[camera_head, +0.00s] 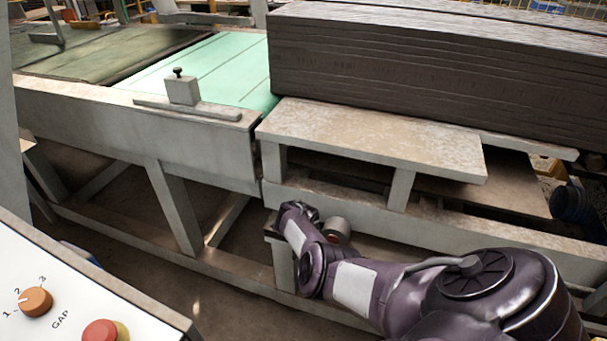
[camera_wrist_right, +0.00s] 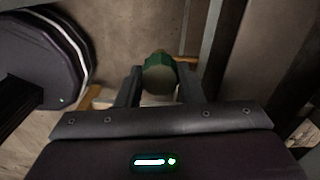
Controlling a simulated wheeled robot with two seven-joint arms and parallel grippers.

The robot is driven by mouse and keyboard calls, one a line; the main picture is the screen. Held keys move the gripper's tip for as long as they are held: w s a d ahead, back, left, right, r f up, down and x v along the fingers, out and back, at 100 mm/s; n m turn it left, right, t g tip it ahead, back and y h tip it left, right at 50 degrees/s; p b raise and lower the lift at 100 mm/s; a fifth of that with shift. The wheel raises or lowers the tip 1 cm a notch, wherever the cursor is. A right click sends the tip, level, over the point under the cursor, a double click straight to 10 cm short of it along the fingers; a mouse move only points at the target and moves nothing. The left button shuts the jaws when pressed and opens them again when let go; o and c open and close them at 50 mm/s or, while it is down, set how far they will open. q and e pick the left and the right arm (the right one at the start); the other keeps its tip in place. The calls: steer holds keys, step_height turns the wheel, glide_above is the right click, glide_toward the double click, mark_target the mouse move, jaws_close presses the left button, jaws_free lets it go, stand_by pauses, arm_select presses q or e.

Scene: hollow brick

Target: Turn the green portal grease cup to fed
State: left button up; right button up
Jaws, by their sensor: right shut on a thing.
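My left gripper is in neither view.
A white panel (camera_head: 90,290) with an orange GAP knob (camera_head: 36,301) and a red button (camera_head: 100,331) stands at lower left. A worn table (camera_head: 370,135) and a dark board stack (camera_head: 430,65) are above my arm. Grey frame legs (camera_head: 172,205) stand left of it.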

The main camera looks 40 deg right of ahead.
steer(key=shift+r, duration=0.1)
steer(key=o, duration=0.7)
step_height(320, 180, up, 8)
steer(key=p, duration=0.2)
steer(key=shift+d+p, duration=0.1)
steer(key=shift+p, duration=0.3)
